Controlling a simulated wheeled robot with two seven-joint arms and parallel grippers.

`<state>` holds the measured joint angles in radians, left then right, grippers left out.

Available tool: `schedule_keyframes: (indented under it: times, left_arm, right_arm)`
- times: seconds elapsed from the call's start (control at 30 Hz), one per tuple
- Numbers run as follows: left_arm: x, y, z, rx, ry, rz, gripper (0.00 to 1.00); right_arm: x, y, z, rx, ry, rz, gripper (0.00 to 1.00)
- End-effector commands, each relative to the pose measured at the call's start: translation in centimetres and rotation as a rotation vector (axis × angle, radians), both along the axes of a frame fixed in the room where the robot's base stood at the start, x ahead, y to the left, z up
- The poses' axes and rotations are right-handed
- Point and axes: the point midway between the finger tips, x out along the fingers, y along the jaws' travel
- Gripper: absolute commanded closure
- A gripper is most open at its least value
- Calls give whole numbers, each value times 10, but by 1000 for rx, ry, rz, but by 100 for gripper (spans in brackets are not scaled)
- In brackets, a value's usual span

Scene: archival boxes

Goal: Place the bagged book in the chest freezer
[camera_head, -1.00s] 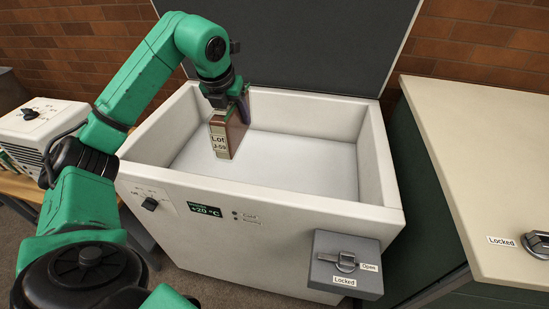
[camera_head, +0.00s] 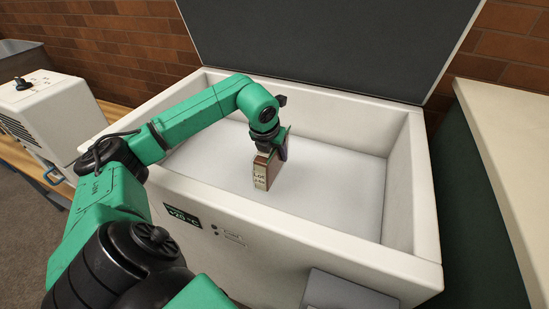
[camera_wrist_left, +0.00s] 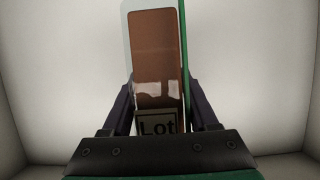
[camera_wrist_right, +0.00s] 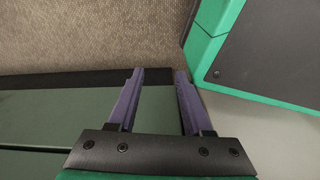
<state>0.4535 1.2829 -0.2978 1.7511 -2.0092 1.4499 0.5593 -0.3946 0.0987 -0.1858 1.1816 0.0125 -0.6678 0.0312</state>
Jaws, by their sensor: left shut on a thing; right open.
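The bagged book (camera_head: 263,171) is brown with a pale "Lot" label and stands upright inside the open chest freezer (camera_head: 425,255). My left gripper (camera_head: 270,143) is shut on its upper part. In the left wrist view the bagged book (camera_wrist_left: 155,70) sits between both fingers, with a clear bag edge and a green strip beside it. I cannot tell whether its lower end touches the freezer floor. My right gripper (camera_wrist_right: 155,85) is open and empty in the right wrist view, outside the freezer; it is not in the head view.
The freezer lid (camera_head: 330,40) is raised at the back. The freezer floor (camera_head: 335,195) is bare around the book. A pale-topped cabinet (camera_head: 510,130) stands at the right. A white machine (camera_head: 50,110) sits on a wooden bench at the left. A grey latch box (camera_head: 345,292) is on the freezer front.

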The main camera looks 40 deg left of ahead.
Motion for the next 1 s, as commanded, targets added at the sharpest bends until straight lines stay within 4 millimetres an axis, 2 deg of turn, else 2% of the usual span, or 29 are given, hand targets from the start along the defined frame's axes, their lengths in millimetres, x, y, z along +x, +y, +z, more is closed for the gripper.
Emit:
schedule_keyframes:
  times: [0.3,0.57,0.6,0.67,1.0]
  left_arm:
    - [1,0,-48,-2,-3,2,100]
    - [1,0,-50,-1,-5,1,100]
    - [0,0,-51,-1,-1,1,32]
    - [0,0,-51,-1,-1,1,10]
    - [0,0,-49,-1,-2,1,10]
  right_arm:
    - [10,2,6,2,-4,-5,50]
    - [10,2,6,2,-1,-6,50]
    - [10,2,6,2,-1,-6,50]
    - [11,3,7,2,-1,-6,50]
    - [11,3,8,2,-4,-5,50]
